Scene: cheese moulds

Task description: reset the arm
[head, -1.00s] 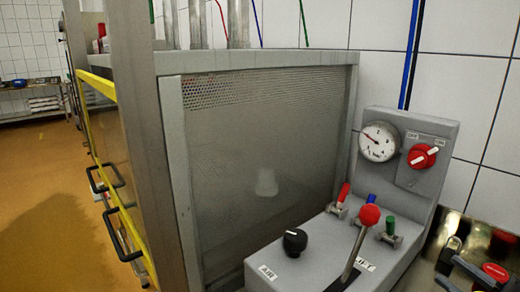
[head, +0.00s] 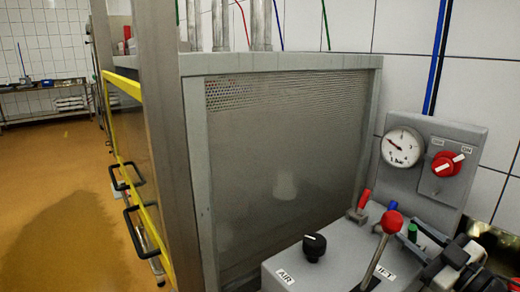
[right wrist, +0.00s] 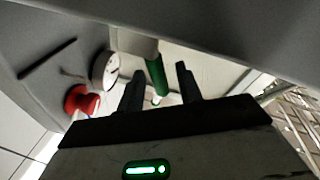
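A grey control panel (head: 335,262) carries a lever with a red ball knob (head: 391,222), a black AIR knob (head: 314,246) and small coloured valves. The red valve (head: 362,200) stands left of the lever, and the green valve (head: 412,232) right of it. My right gripper (head: 422,242) reaches in from the lower right, its dark fingers at the green valve. In the right wrist view the fingers are apart, with the green handle (right wrist: 157,76) showing between and beyond them. I cannot tell whether they touch it. My left gripper is out of view.
A pressure gauge (head: 403,146) and a red rotary switch (head: 449,163) sit on the upright panel behind the valves. A metal cabinet with a mesh side (head: 290,150) stands to the left. The orange floor (head: 50,180) is open at far left.

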